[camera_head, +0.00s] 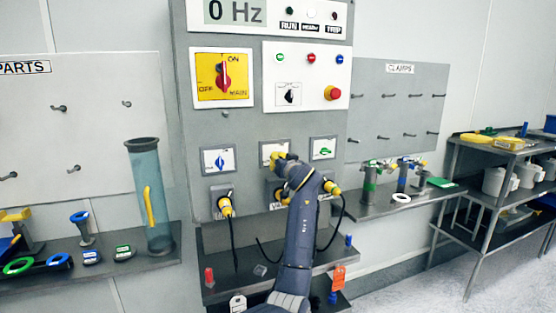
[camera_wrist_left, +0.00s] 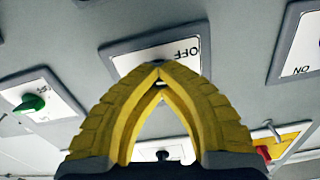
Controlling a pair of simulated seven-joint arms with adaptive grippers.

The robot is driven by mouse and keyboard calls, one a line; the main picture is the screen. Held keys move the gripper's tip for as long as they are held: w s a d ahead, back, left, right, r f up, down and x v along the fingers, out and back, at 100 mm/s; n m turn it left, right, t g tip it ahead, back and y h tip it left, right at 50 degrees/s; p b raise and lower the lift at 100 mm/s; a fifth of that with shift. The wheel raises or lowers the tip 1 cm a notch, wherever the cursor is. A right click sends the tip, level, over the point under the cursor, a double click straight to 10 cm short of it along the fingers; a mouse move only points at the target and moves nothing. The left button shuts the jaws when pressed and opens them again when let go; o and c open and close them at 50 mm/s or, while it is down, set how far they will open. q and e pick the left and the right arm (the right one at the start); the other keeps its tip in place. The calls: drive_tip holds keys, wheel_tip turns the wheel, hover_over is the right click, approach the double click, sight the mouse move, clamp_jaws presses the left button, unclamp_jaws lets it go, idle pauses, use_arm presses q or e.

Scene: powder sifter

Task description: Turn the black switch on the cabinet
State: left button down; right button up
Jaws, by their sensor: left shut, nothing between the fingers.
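The cabinet (camera_head: 262,122) is grey. A black switch (camera_head: 290,95) sits on its upper white panel, right of the main switch. Below, a row of small framed panels holds a blue switch (camera_head: 219,161), a middle panel (camera_head: 265,148) and a green switch (camera_head: 326,152). My left gripper (camera_head: 283,157), with yellow fingers, is in front of the middle panel and hides most of it, including any knob there. In the left wrist view its fingertips (camera_wrist_left: 160,72) meet, shut and empty, over a panel (camera_wrist_left: 150,58) reading OFF. Whether they touch it I cannot tell. My right gripper is not in view.
A red-handled main switch (camera_head: 223,78) and a red button (camera_head: 332,93) are on the cabinet above. Yellow plugs with black cables (camera_head: 226,208) sit below the row. Shelves with a clear tube (camera_head: 150,200) and clamps (camera_head: 370,180) stand at either side.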

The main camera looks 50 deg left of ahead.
use_arm(q)
drive_tip(key=m, duration=0.2)
drive_tip(key=r+m, duration=0.1)
drive_tip(key=m, duration=0.1)
drive_tip(key=shift+s, duration=0.1)
drive_tip(key=m, duration=0.4)
drive_tip(key=shift+r+m, duration=0.1)
drive_tip(key=shift+m, duration=0.3)
drive_tip(key=m, duration=0.5)
drive_tip(key=shift+w+d+m, duration=0.15)
drive_tip(key=shift+w+m, duration=0.15)
drive_tip(key=shift+f+m, duration=0.3)
drive_tip(key=shift+m, duration=0.6)
drive_tip(key=shift+w+d+f, duration=0.15)
drive_tip(key=shift+f, duration=0.1)
drive_tip(key=c, duration=2.1)
unclamp_jaws()
